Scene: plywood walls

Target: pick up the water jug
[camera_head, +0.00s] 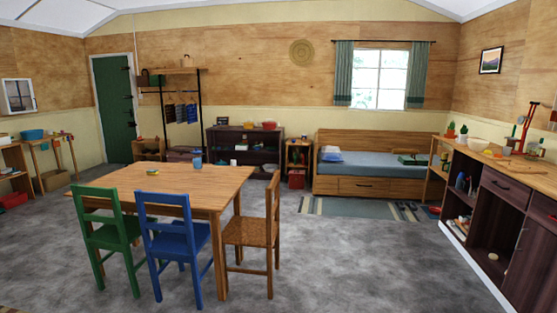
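I cannot make out a water jug for certain in the head view. A small blue vessel (197,163), too small to identify, stands on the wooden table (130,180) near its far edge. My gripper is not in view.
A green chair (103,228), a blue chair (174,238) and a brown chair (258,232) stand around the table. A dark counter unit (495,215) lines the right wall, and a daybed (370,165) stands at the back. The grey floor (370,255) between is clear.

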